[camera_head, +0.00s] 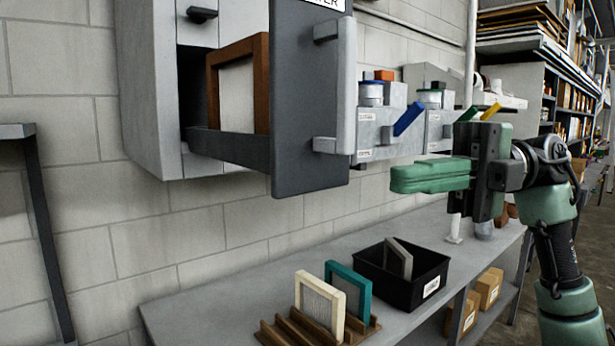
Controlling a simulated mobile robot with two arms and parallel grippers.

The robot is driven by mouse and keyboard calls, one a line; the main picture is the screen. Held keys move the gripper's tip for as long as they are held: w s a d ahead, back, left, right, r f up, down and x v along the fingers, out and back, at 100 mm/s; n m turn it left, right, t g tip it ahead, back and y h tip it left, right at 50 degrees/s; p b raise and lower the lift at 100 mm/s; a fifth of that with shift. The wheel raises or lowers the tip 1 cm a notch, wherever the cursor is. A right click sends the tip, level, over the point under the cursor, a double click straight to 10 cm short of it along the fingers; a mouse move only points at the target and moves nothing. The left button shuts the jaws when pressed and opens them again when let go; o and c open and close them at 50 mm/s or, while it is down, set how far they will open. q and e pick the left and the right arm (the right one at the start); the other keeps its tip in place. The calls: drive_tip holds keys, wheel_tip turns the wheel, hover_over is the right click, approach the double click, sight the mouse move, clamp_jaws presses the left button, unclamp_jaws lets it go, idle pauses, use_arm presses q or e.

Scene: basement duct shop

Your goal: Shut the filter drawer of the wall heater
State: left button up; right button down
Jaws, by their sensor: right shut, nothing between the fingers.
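The wall heater (150,90) is a light grey cabinet on the block wall at upper left. Its filter drawer (295,110) is open, with the dark grey front panel standing well out to the right of the cabinet. A pale vertical bar handle (347,85) is on the panel's right face. A brown-framed filter (259,70) stands upright in the drawer, partly inside the dark opening. My right gripper (398,178) is shut and empty, its green fingers pointing left. In the picture it is right of the panel and slightly below the handle, apart from both. My left gripper is out of view.
A grey bench (205,310) runs below, with a slotted wooden rack (300,335) holding two framed filters and a black bin (412,285). Wall units with coloured levers (409,118) are behind my gripper. Shelving (560,60) stands at right.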

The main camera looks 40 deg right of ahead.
sight(313, 179)
drive_tip(key=w+a+p, duration=0.1)
drive_tip(key=a+p, duration=0.1)
drive_tip(key=a, duration=0.1)
drive_tip(key=w+a+p, duration=0.4)
drive_tip(key=a, duration=0.1)
drive_tip(key=shift+a+r+p, duration=0.1)
drive_tip(key=shift+a+p, duration=0.25)
drive_tip(key=shift+w, duration=0.3)
drive_tip(key=shift+a, duration=0.1)
drive_tip(key=shift+s, duration=0.1)
